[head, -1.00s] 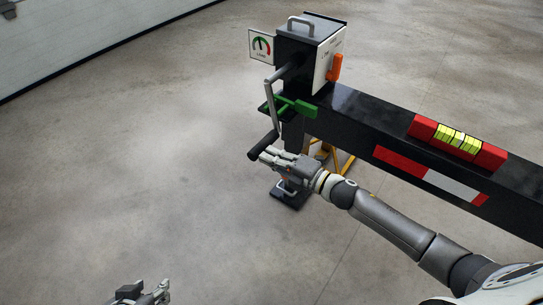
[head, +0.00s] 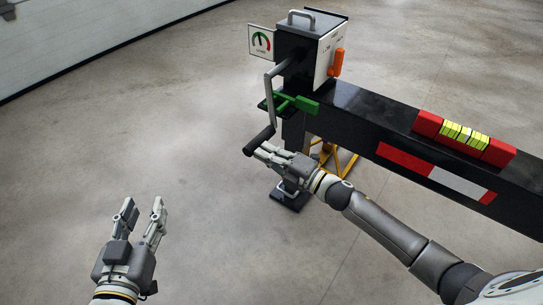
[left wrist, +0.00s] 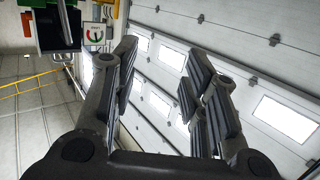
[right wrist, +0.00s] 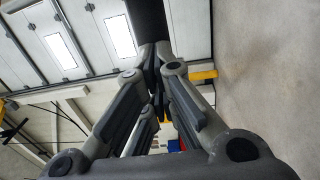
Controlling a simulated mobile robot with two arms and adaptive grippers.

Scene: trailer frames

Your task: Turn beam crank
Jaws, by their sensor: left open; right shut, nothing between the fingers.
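The crank (head: 269,97) comes out of the black and white box on the end of the dark beam (head: 350,115). Its grey arm hangs down to a black handle grip (head: 259,140). My right gripper (head: 262,152) is shut with its fingertips right at this grip, with nothing between the fingers. In the right wrist view the dark grip (right wrist: 148,18) shows just beyond the closed fingertips; I cannot tell if they touch. My left gripper (head: 142,210) is open and empty, low at the left, well apart from the crank, fingers pointing up the picture.
A green lever (head: 300,104) sits beside the crank arm, and an orange handle (head: 336,63) is on the box. A gauge plate (head: 261,41) stands left of it. A yellow stand (head: 340,158) is under the beam. The floor at the left is clear.

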